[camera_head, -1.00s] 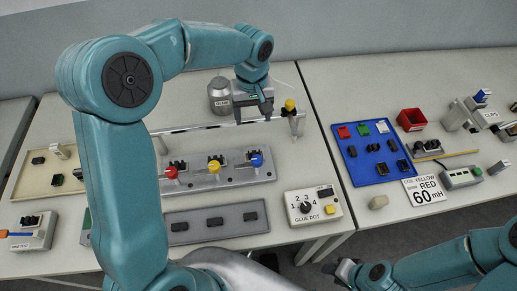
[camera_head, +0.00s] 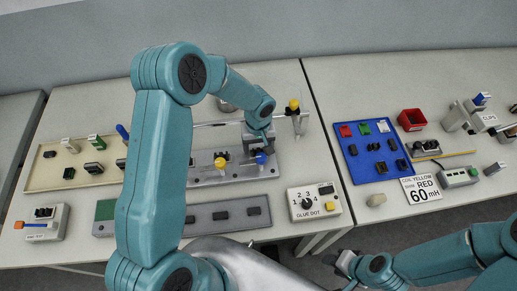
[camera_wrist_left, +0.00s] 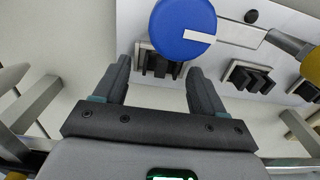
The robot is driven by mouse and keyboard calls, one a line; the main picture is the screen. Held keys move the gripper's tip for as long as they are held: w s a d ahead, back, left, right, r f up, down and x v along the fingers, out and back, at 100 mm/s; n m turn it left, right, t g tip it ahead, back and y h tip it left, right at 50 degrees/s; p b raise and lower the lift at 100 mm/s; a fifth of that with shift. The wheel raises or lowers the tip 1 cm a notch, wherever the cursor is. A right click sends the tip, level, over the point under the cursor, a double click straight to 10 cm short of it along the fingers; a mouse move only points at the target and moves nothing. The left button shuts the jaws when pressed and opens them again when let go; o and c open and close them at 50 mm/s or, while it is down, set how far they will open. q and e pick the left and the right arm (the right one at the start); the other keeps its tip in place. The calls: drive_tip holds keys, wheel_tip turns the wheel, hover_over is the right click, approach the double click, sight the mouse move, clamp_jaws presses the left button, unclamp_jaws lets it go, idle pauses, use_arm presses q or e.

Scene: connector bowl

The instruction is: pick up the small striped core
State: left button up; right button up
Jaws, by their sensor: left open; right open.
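My left gripper (camera_head: 264,142) is open over the right end of the grey clamp fixture (camera_head: 205,180), close by its blue knob (camera_head: 260,158). In the left wrist view its two fingers (camera_wrist_left: 157,75) are apart, and a black ridged core (camera_wrist_left: 162,64) shows between and beyond the tips, partly under the blue knob (camera_wrist_left: 183,28). Another black ridged core (camera_wrist_left: 250,77) sits to its right. I cannot make out stripes on any core, so I cannot tell which is the small striped one. My right gripper (camera_head: 345,262) is open and empty at the bottom, off the tables.
A beige tray (camera_head: 42,180) with several small parts lies left. A grey strip (camera_head: 236,222) with black pieces lies in front of the fixture, beside the glue dot box (camera_head: 314,202).

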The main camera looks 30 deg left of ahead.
use_arm(q)
drive_tip(key=shift+a, duration=0.1)
drive_tip(key=shift+d, duration=0.2)
drive_tip(key=c, duration=0.9)
drive_tip(key=shift+a, duration=0.15)
drive_tip(key=shift+c, duration=1.3)
